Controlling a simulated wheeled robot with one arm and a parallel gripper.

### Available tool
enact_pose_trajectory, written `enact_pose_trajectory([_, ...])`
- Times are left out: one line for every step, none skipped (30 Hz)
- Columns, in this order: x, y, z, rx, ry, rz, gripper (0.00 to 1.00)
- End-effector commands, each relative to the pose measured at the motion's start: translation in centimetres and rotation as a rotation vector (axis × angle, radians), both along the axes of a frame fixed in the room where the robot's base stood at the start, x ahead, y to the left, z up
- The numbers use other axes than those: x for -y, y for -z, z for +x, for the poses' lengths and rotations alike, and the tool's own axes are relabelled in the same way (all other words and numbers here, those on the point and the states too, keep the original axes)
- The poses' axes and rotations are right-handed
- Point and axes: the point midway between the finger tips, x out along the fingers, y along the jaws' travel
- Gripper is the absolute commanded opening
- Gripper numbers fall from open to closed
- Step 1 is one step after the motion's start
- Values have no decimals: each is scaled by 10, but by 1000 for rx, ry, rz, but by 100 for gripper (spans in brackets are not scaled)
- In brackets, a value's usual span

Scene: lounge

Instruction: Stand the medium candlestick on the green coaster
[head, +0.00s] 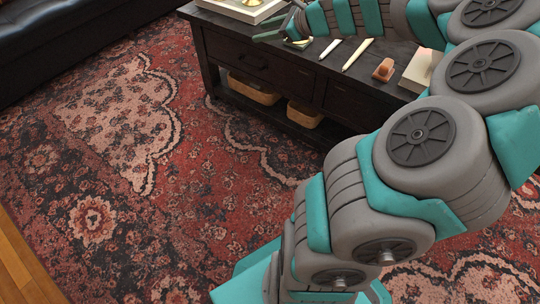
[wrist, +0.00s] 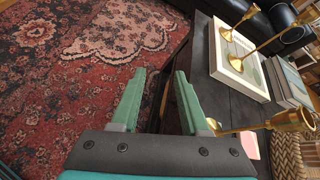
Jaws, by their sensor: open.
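Three brass candlesticks show in the wrist view. Two candlesticks (wrist: 236,62) (wrist: 228,35) stand on a white framed board on the dark table. A third candlestick (wrist: 290,120) is close to the right of my gripper, its lower part partly hidden by the gripper body. I cannot tell for sure which is the medium one. My gripper (wrist: 160,75) is open, with nothing between its fingers, over the table's edge. In the head view its fingers (head: 268,35) are above the table. A small greenish patch (head: 298,43) below them may be the green coaster; it is mostly hidden.
The dark table (head: 290,75) has drawers and baskets (head: 254,90) on a lower shelf. Pale sticks (head: 357,54), a brown block (head: 384,69) and a cream box (head: 420,70) lie on top. The white board (wrist: 240,62) is near books (wrist: 290,82). Patterned rug covers the floor.

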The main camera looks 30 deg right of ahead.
Motion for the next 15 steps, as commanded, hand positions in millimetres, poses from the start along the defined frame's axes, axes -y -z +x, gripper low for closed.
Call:
enact_pose_trajectory([-50, -1, -7, -5, -153, -108, 45])
enact_pose_trajectory([-78, 1, -14, -6, -249, -175, 45])
enact_pose_trajectory([-111, 3, -26, -5, -378, -270, 45])
enact_pose_trajectory([-136, 8, -38, -6, -479, -341, 45])
enact_pose_trajectory([-161, 13, -53, -9, -588, -411, 45])
enact_pose_trajectory([-189, 21, -75, -6, -730, -508, 45])
enact_pose_trajectory([-206, 28, -93, -7, -836, -577, 45])
enact_pose_trajectory([-221, 34, -112, -7, -941, -641, 45])
enact_pose_trajectory([-237, 43, -137, -6, -1078, -726, 45])
enact_pose_trajectory([-246, 52, -158, -10, -1184, -785, 45])
enact_pose_trajectory([-252, 58, -178, -11, -1285, -838, 45])
enact_pose_trajectory([-257, 66, -204, -13, -1414, -912, 45])
enact_pose_trajectory([-257, 72, -224, -19, -1511, -956, 45])
enact_pose_trajectory([-257, 78, -243, -23, -1602, -995, 45])
enact_pose_trajectory([-253, 84, -265, -31, -1714, -1046, 45])
